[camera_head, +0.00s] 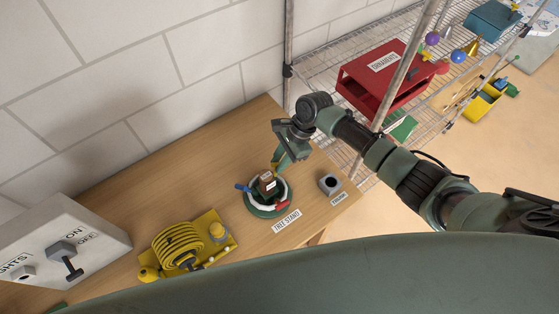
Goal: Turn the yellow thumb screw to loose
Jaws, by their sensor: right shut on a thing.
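The green tree stand (262,211) sits on the wooden bench, with a white ring and a brown trunk block (266,183) upright in its middle. A blue thumb screw (242,187) sticks out on its left and a red one (283,205) on its lower right. My right gripper (277,168) reaches down to the stand's far right side and is shut on the yellow thumb screw, which the fingers mostly hide. Whether the screw is tight or loose cannot be seen. My left gripper is not in view.
A small grey holder (330,184) stands right of the stand. A yellow tray (212,250) with a coiled yellow cord (178,246) and a grey switch box (62,240) are to the left. A wire shelf with a red ornaments box (385,77) is beyond the bench's right end.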

